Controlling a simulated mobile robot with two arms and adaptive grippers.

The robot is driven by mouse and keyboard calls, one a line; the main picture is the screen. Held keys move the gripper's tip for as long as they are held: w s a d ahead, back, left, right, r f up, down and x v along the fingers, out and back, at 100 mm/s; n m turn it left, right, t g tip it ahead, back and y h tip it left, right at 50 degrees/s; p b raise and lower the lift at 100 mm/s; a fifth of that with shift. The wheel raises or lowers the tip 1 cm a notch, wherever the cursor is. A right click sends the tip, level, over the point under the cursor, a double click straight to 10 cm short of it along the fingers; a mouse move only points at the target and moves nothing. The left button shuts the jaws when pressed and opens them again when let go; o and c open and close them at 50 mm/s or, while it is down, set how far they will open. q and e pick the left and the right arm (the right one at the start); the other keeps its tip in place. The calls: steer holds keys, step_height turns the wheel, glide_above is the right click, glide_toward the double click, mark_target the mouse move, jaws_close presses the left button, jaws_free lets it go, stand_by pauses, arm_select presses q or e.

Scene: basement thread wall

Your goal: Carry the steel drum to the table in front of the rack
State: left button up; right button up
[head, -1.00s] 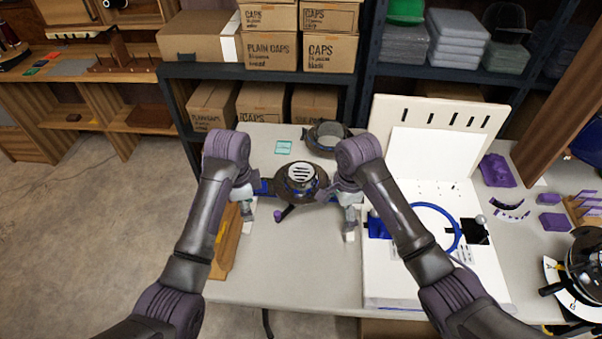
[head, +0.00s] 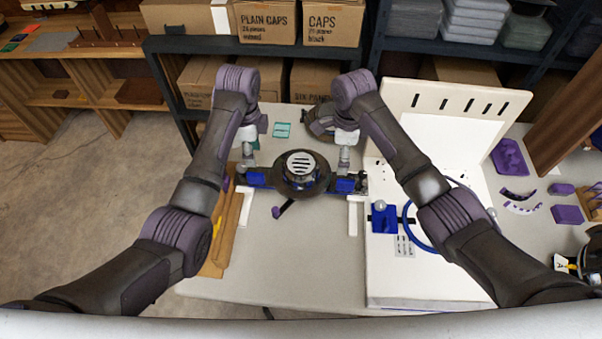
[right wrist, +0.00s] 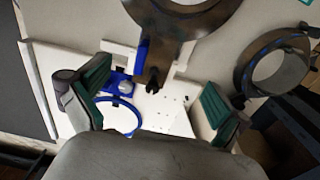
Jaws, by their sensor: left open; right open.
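The steel drum (head: 300,172) sits on the pale grey table (head: 310,255) in front of the rack. It is dark and round with a slotted light top. A dark bar runs out from it to blue blocks at both sides, and a purple-tipped lever points to the front. My left gripper (head: 250,162) is open just behind and above the left blue block. My right gripper (head: 344,160) is open by the right blue block. In the right wrist view my spread fingers (right wrist: 152,97) are empty, with the drum's dark rim (right wrist: 190,22) beyond them.
A dark metal ring (head: 318,120) stands behind the drum, partly hidden by my right arm. A white slotted board (head: 430,285) with a blue hoop lies to the right. A wooden piece (head: 222,240) lies at left. The rack (head: 180,44) holds boxes behind. The front table is clear.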

mark_target(257, 173)
arm_select(q)
step_height(257, 173, down, 11)
steer(key=shift+s+r, duration=0.1)
steer(key=shift+r, duration=0.05)
arm_select(e)
step_height(257, 173, down, 11)
steer(key=shift+s+r, duration=0.1)
arm_select(q)
jaws_close()
arm_select(e)
steer(key=c, duration=1.9)
arm_select(q)
steer(key=shift+w+r, duration=0.2)
steer(key=shift+r, duration=0.05)
arm_select(e)
steer(key=shift+o, duration=0.2)
steer(key=shift+w+r, duration=0.2)
steer(key=shift+r, duration=0.05)
